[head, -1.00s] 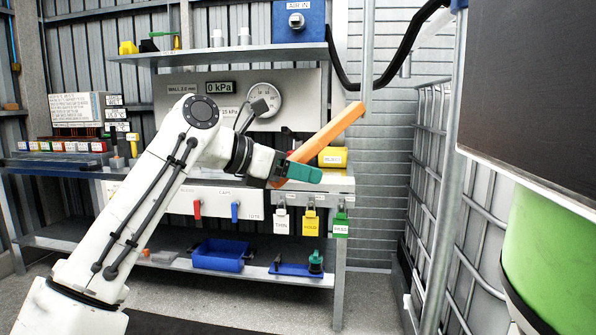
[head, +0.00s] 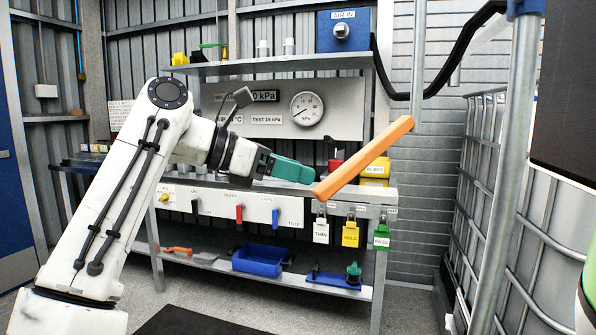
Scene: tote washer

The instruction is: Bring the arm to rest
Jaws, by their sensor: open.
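My white arm rises from the lower left and bends to the right in the head view. My gripper (head: 296,169), with teal fingers, is at its end, seen side-on and pointing right. It is open, and nothing shows between its fingers, though the gap itself is hard to see. A long orange bar (head: 366,157) slants up to the right just beyond the fingertips. Its lower end lies very close to them in the picture; I cannot tell whether they touch.
Behind stands a bench (head: 390,195) with switches and hanging tags, a round gauge (head: 307,108) and a yellow box (head: 376,170). A blue tray (head: 259,260) is on the lower shelf. A caged tank (head: 485,200) stands at right.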

